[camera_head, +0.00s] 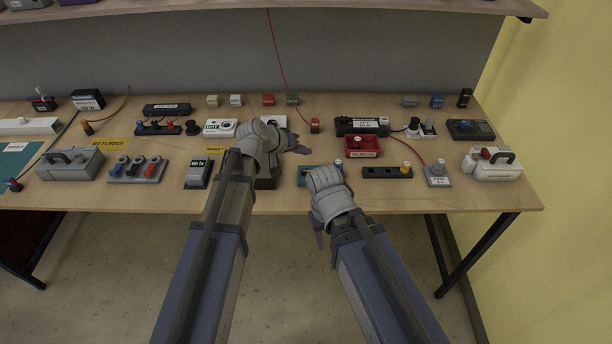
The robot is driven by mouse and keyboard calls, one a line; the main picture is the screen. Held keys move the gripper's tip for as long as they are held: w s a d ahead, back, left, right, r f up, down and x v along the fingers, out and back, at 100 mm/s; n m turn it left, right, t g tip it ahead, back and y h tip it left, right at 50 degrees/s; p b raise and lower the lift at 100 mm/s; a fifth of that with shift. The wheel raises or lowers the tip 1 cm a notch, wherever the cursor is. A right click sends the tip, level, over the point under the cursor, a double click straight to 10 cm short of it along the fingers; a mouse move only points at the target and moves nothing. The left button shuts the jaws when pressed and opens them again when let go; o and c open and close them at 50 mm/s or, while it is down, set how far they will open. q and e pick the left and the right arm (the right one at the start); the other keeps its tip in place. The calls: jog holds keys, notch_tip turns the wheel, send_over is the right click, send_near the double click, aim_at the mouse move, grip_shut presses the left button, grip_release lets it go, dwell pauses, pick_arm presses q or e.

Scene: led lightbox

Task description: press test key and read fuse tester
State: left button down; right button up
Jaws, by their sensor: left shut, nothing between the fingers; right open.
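My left gripper (298,147) is shut and empty. It is over the middle of the bench, its fingers pointing right, and its hand partly covers a white-topped unit (273,119) behind it and a dark block (266,183) below it. I cannot tell which unit is the fuse tester, and no test key is clearly visible.
A red bin (363,153) stands right of centre, with a black strip (387,173) in front of it. A grey case (70,165) and a switch block (137,171) stand at left, a white case (491,165) at right. A red cord (280,68) hangs down behind.

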aim_at(304, 173)
pick_arm(q)
notch_tip(304, 173, down, 6)
jog(key=b, duration=0.4)
jog(key=shift+r+b, duration=0.15)
jog(key=shift+b, duration=0.2)
pick_arm(e)
notch_tip(304, 173, down, 6)
jog(key=shift+r, duration=0.1)
dwell(1.1)
pick_arm(q)
jog(key=shift+f+b, duration=0.4)
jog(key=shift+f, duration=0.05)
pick_arm(e)
jog(key=shift+f, duration=0.4)
pick_arm(q)
jog(key=shift+f+b, duration=0.4)
jog(key=shift+b, duration=0.05)
pick_arm(e)
jog(key=shift+f, duration=0.4)
pick_arm(q)
jog(key=shift+r, duration=0.15)
pick_arm(e)
jog(key=shift+r, duration=0.15)
pick_arm(q)
jog(key=shift+r+p, duration=0.75)
jog(key=shift+p, duration=0.15)
pick_arm(e)
jog(key=shift+r, duration=0.75)
